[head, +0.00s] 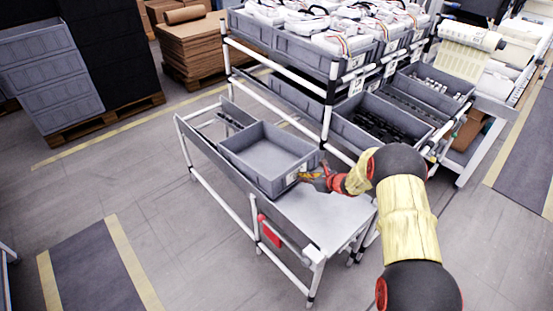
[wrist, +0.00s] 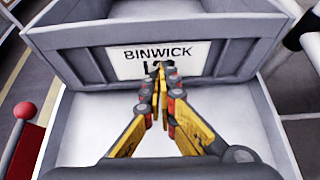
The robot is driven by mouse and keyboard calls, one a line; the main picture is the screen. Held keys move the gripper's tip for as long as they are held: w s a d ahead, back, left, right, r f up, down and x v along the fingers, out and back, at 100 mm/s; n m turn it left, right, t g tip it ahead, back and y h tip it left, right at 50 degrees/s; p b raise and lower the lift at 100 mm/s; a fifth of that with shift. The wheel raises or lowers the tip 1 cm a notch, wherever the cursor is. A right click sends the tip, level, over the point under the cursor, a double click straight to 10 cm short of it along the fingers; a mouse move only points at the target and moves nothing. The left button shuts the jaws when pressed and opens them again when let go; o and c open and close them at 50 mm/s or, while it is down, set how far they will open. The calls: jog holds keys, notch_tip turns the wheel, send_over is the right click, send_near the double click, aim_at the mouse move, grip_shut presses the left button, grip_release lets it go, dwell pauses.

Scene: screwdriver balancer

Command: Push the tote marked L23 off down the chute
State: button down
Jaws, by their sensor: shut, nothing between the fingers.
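The grey tote (head: 268,158) is empty and sits on the white chute deck (head: 325,212), toward its left part. In the wrist view its front wall (wrist: 233,62) fills the upper picture. The label (wrist: 178,60) reads "BINWICK" with an "L" below; my fingers hide part of the characters after it. My gripper (head: 308,177) is shut and empty. It is right at the tote's labelled wall; in the wrist view the fingertips (wrist: 160,90) overlap the label's lower edge. I cannot tell whether they touch it.
Rollers (head: 230,120) show beyond the tote. A rack of totes (head: 350,62) stands behind and right of the chute. A red piece (head: 269,231) hangs on the chute's near side; a red knob (wrist: 24,110) shows at left in the wrist view.

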aim_at(296, 163)
jog(key=shift+w+a, duration=1.1)
jog(key=shift+w, duration=0.35)
jog(key=shift+w+a, duration=1.15)
jog(key=shift+w, duration=0.25)
jog(key=shift+w+a, duration=1.1)
jog(key=shift+w, duration=0.35)
jog(key=v, duration=0.2)
jog(key=p+v, duration=0.1)
jog(key=v, duration=0.1)
jog(key=r+p+v, duration=0.1)
jog(key=v, duration=0.2)
jog(key=shift+w+a+r, duration=0.15)
jog(key=shift+w+a, duration=0.05)
jog(key=shift+w, duration=0.05)
